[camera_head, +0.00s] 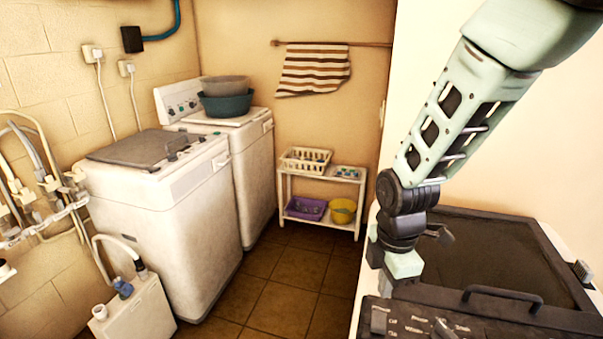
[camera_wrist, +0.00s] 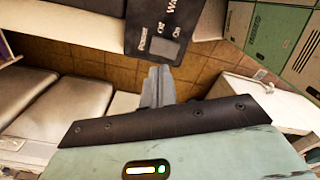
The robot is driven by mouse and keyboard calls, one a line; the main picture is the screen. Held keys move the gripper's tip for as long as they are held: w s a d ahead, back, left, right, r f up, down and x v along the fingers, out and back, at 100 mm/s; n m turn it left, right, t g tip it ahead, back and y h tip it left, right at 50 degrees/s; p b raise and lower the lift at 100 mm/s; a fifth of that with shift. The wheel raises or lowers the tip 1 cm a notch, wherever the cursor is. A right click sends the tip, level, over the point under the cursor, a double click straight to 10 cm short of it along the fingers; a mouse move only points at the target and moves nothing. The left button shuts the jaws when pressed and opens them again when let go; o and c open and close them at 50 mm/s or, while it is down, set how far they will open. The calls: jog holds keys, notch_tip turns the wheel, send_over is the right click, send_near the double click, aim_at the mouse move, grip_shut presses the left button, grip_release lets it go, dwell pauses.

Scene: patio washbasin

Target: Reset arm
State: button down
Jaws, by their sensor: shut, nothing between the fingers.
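My arm comes down from the upper right in the head view, over the near end of a dark-topped washing machine (camera_head: 480,255). The pale green hand hangs at the lower end of the wrist, close to the machine's front left corner; the fingers cannot be made out there. In the wrist view the grey fingers of my gripper (camera_wrist: 158,72) are together, with nothing between them.
Two white washing machines stand at the left, the nearer one (camera_head: 170,220) by the wall pipes. Bowls (camera_head: 227,103) sit on the farther one. A white shelf (camera_head: 320,176) with baskets stands at the back below a striped towel (camera_head: 313,68). Tiled floor (camera_head: 285,285) is clear between.

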jog(key=s+a+m+b, duration=0.2)
jog(key=s+m, duration=0.1)
jog(key=s, duration=0.3)
jog(key=s+a+r+m+b, duration=0.1)
jog(key=s+a+m+b, duration=0.1)
jog(key=s, duration=0.4)
jog(key=s+a+r+m+b, duration=0.1)
jog(key=s+m+b, duration=0.2)
jog(key=s+m, duration=0.3)
jog(key=shift+s+a+r+b, duration=0.25)
jog(key=shift+a+b, duration=0.05)
jog(key=shift+a, duration=0.1)
